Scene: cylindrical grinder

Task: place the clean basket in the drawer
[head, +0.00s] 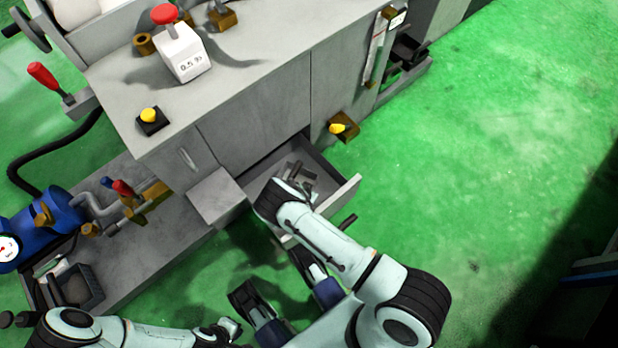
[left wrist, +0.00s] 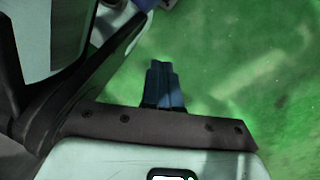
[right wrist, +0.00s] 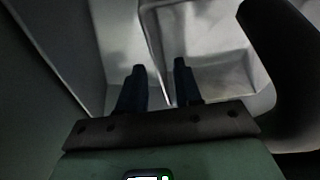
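A pale tray-like compartment (right wrist: 215,45) with a rounded corner lies beyond. I cannot tell whether this is the basket or the drawer. My left gripper (left wrist: 164,66) is shut and empty over the green floor, low in the head view (head: 234,326).
A dark open basket (head: 92,288) sits on the machine's lower ledge at the left. A grey box-shaped part (head: 215,196) juts out left of the drawer. A yellow-knobbed bracket (head: 343,127) is on the cabinet face.

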